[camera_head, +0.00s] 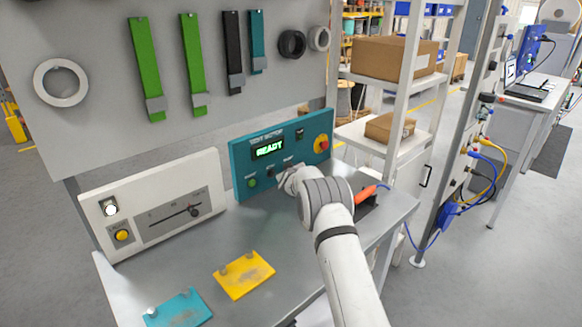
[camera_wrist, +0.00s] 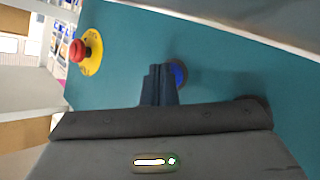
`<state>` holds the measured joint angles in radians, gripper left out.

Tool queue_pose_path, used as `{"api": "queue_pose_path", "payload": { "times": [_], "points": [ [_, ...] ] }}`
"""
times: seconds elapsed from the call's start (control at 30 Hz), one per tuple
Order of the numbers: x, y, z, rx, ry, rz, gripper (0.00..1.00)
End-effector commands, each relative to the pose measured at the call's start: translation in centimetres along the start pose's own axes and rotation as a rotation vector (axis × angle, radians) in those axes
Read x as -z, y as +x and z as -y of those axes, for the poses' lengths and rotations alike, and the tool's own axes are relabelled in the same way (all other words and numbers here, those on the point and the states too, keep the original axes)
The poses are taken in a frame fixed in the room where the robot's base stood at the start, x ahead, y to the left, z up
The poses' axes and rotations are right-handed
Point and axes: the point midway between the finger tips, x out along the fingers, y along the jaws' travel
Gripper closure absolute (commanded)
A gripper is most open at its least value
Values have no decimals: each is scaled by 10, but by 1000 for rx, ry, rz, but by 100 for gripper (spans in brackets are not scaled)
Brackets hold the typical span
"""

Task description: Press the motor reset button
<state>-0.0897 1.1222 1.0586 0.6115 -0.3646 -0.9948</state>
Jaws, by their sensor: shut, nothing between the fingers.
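A teal control panel (camera_head: 240,158) stands at the back of the bench, its green display (camera_head: 269,148) reading READY. A green button (camera_head: 252,183) is at its lower left and a red emergency knob (camera_head: 322,144) on a yellow plate at its right. In the wrist view, a round blue button (camera_wrist: 180,73) sits on the teal panel, partly hidden behind my gripper (camera_wrist: 159,70). The fingers are shut and empty, their tips close beside the blue button; I cannot tell whether they touch it. The red knob (camera_wrist: 79,50) is at upper left there. Button labels are too small to read.
A white panel (camera_head: 158,197) with a slider and yellow button stands left of the teal one. Yellow (camera_head: 244,275) and blue (camera_head: 180,309) plates lie on the bench (camera_head: 215,240). An orange-handled tool (camera_head: 367,194) lies right of my arm. Shelves (camera_head: 400,145) stand at right.

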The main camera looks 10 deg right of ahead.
Motion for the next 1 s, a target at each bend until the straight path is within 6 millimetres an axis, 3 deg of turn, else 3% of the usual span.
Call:
{"api": "queue_pose_path", "payload": {
  "times": [1.0],
  "points": [
    [-9,-12,-8,0,-1,-1,100]
  ]
}}
